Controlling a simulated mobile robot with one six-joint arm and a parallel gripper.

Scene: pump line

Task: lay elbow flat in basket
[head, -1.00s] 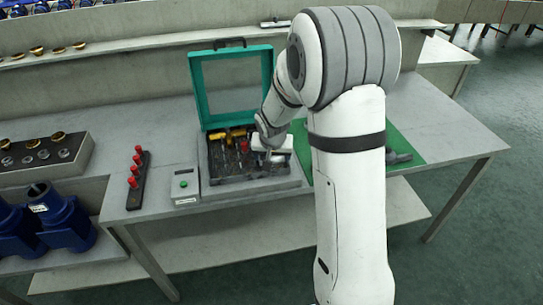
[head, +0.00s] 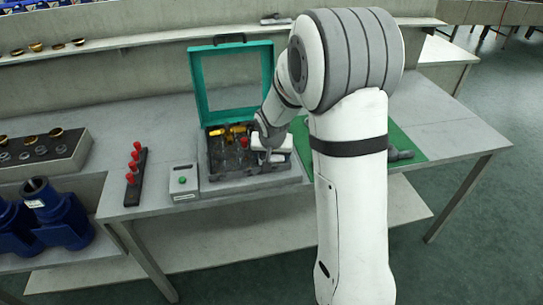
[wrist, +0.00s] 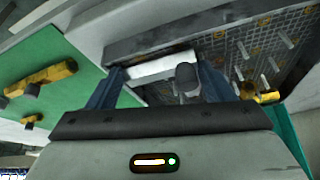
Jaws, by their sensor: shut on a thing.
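My gripper (wrist: 160,88) is shut on a pale grey piece with a dark round end, apparently the elbow (wrist: 187,76). The fingers hide part of it, and I cannot tell its full shape or whether it touches the floor below. The basket (wrist: 265,45) is a dark tray with a perforated floor and several upright pins, seen to the upper right in the wrist view. In the head view my gripper (head: 268,146) is at the right side of the basket (head: 222,176), low over it. Several yellow fittings (head: 228,131) lie toward the basket's back.
A teal-framed lid (head: 202,85) stands open behind the basket. A green mat (head: 412,138) with a dark fitting (head: 400,154) lies to the right, partly behind my arm.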

